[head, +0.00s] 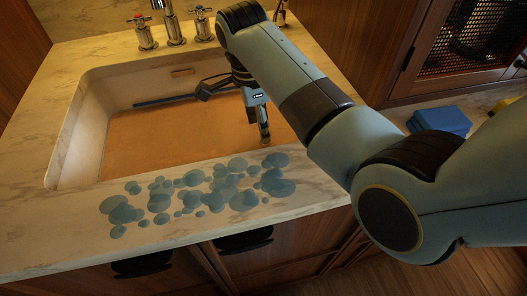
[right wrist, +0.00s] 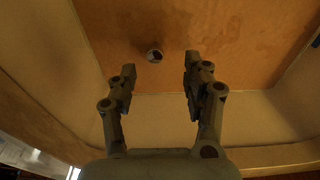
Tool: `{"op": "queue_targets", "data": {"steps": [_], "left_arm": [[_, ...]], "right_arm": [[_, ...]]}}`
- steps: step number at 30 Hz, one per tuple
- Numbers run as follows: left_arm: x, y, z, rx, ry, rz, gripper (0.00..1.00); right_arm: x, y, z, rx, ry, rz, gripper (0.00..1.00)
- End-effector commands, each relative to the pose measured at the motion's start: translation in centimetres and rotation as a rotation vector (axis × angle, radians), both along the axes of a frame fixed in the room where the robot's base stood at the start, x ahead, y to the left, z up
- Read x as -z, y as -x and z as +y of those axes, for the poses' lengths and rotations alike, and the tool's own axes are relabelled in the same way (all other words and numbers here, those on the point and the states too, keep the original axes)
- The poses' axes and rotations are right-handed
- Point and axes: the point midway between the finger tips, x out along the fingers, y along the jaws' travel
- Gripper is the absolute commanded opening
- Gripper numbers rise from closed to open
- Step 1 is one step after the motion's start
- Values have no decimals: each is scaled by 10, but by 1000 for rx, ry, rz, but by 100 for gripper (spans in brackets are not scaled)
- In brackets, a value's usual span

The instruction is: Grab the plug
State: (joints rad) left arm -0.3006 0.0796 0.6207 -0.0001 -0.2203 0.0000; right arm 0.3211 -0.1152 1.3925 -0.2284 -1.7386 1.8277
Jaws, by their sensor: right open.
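In the right wrist view a small round metal piece (right wrist: 155,56) with a dark centre shows in the orange-brown bottom of the sink; I cannot tell whether it is the plug or the drain opening. My right gripper (right wrist: 160,68) is open and empty, its two fingers apart on either side below the round piece in the picture. In the head view my right gripper (head: 264,132) points down inside the sink basin (head: 76,135), near its right side. The round piece is not visible there. My left gripper is not in view.
A dark bar-like thing (head: 165,100) lies across the back of the basin. The tap (head: 174,25) and its handles stand behind. Blue wet patches (head: 200,188) spread over the front counter. A folded blue cloth (head: 440,120) and something yellow (head: 504,104) are at the right.

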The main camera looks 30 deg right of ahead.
Motion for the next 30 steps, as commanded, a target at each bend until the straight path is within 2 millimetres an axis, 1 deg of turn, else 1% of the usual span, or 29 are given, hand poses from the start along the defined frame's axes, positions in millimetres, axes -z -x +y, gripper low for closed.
{"op": "queue_targets", "data": {"steps": [1,7,12,15,18,23,24,25,30], "left_arm": [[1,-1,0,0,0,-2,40],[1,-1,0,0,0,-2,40],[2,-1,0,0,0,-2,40],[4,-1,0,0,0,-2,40],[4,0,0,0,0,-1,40],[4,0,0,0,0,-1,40],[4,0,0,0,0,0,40],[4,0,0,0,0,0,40],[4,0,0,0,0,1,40]], "right_arm": [[7,1,-1,0,0,3,50],[23,3,-2,-1,0,2,50],[51,9,-4,-1,1,4,50],[63,9,-5,0,0,2,50],[67,9,-5,0,0,1,50],[67,9,-5,0,0,0,50],[67,9,-5,0,0,0,48],[67,9,-5,0,0,0,45],[67,9,-5,0,0,0,22]]}}
